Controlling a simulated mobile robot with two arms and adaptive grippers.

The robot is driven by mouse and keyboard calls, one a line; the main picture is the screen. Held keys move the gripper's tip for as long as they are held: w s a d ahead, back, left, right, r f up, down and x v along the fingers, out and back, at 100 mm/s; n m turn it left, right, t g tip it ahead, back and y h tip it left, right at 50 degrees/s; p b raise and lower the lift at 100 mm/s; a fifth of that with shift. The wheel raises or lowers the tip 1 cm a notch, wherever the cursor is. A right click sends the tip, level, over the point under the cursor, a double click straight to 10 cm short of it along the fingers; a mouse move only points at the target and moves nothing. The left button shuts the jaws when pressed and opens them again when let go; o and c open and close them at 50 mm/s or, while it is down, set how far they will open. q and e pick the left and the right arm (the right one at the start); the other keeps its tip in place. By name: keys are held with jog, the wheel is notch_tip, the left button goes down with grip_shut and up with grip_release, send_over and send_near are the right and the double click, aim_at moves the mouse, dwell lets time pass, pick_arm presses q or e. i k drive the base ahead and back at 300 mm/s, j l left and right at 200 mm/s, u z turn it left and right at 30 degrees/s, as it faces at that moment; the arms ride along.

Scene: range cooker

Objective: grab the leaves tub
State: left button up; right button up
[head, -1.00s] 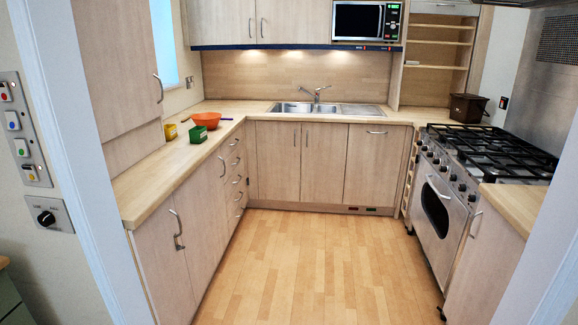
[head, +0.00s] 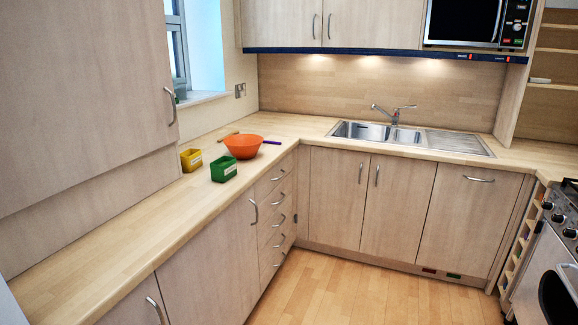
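Two small labelled tubs stand on the left stretch of the wooden worktop in the head view. One is a green tub (head: 223,170) near the worktop's front edge. The other is a yellow tub (head: 191,160) behind it and to its left, nearer the wall. Both have a pale label on the side, too small to read, so I cannot tell which is the leaves tub. Neither gripper is in view.
An orange bowl (head: 243,147) stands just behind the green tub, with a purple-handled utensil (head: 271,142) beside it. The worktop (head: 120,245) nearer me is bare. A sink (head: 365,131) lies at the back. The wooden floor (head: 350,295) is clear.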

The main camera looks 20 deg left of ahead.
aim_at(225, 168)
jog(key=i, duration=0.65)
jog(key=i+u, duration=0.15)
jog(key=i, duration=0.5)
jog(key=i+l, duration=0.15)
jog(key=i, duration=0.45)
jog(key=i+u, duration=0.05)
